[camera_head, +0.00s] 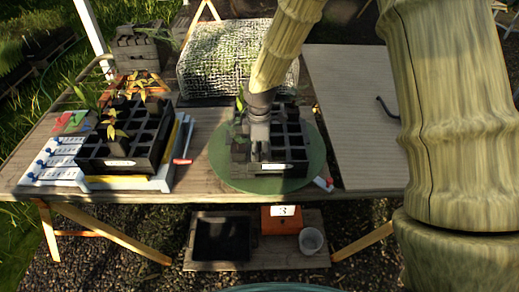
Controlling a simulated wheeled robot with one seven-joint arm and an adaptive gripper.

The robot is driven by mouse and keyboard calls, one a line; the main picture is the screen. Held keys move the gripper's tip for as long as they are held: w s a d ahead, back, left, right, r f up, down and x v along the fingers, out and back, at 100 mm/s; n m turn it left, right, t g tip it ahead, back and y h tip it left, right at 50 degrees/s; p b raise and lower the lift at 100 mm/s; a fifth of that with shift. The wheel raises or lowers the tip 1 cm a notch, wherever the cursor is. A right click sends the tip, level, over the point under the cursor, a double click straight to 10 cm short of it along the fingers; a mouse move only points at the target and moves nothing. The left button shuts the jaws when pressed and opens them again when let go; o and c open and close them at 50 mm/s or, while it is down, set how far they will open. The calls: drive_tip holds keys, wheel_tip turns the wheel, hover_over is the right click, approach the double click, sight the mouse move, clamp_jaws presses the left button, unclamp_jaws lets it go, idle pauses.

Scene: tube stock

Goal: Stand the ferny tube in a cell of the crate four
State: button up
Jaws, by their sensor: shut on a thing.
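A black celled crate (291,142) stands on a round green board (219,160) at mid table, with a white front label too small to read. My gripper (256,150) points down into this crate's left part, shut on a tube that its fingers and the crate walls mostly hide. Green leaves (240,103) show just left of my gripper; I cannot tell whether they belong to the held tube. A second black crate (121,163) stands at the left, with dark tubes bearing orange-yellow leaves and a green frond (84,97). Its label is also unreadable.
A white-netted block (215,62) stands behind the middle crate. A red-handled tool (184,146) lies between the crates. A bare board (349,115) covers the table's right side. An orange box (281,222) and a pale pot (311,241) stand on the low shelf.

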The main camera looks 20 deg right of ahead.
drive_tip(key=shift+s+f, duration=0.5)
drive_tip(key=shift+f, duration=0.15)
drive_tip(key=o, duration=1)
drive_tip(key=shift+c, duration=0.2)
drive_tip(key=shift+o, duration=1.2)
drive_tip(key=shift+w+f, duration=0.1)
drive_tip(key=shift+w, duration=0.3)
drive_tip(key=shift+r, duration=0.25)
drive_tip(key=shift+w+r, duration=0.15)
drive_tip(key=shift+r, duration=0.3)
wheel_tip(320, 180, up, 11)
